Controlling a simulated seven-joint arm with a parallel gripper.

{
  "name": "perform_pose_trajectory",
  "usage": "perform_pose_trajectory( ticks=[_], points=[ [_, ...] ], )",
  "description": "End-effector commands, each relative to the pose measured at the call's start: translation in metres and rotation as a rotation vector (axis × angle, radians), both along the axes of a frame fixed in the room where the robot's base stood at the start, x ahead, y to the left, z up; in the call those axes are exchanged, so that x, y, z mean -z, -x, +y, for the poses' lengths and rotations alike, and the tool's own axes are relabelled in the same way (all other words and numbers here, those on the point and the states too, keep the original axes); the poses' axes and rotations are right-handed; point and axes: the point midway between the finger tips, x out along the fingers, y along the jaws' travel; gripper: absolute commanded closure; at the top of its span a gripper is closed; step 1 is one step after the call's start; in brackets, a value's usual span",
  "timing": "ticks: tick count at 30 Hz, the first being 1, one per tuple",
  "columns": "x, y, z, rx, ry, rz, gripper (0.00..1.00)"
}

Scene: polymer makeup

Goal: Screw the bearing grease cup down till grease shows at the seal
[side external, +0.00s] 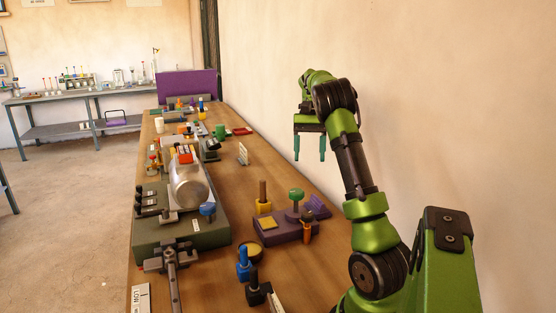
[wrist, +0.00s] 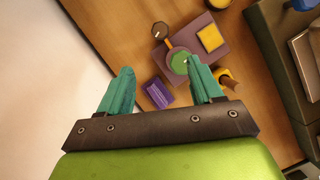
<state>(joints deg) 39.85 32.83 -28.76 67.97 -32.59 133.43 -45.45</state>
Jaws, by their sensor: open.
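I cannot tell for certain which part is the bearing grease cup. A round green knob (side external: 296,193) stands on a stem on a purple block (side external: 280,232); the knob (wrist: 180,62) also shows in the wrist view. A silver motor-like cylinder (side external: 189,188) lies on a dark green base (side external: 180,239), with a blue knob (side external: 208,210) at its near right. My gripper (side external: 309,152) is open and empty, pointing down, high above the bench near the wall. In the wrist view its fingers (wrist: 159,72) are spread, the green knob showing beside the right one. No grease is discernible.
A brown post in a yellow holder (side external: 263,197), a ribbed purple piece (side external: 318,207) and an orange-brown peg (side external: 307,232) surround the green knob. A blue bottle-like part (side external: 244,262) stands nearer. Several small items crowd the far bench. Bare wood (side external: 232,180) lies mid-bench.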

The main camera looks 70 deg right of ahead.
Motion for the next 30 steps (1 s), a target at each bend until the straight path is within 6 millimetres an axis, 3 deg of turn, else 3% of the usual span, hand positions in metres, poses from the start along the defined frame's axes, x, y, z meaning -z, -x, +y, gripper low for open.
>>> perform_pose_trajectory(
  ticks=[5,21,30],
  points=[
    [0.02,0.003,0.009,-0.002,-0.002,0.001,0.35],
    [0.124,0.017,0.05,0.0,-0.001,0.0,0.35],
    [0.151,0.021,0.059,0.0,0.002,-0.001,0.35]
  ],
)
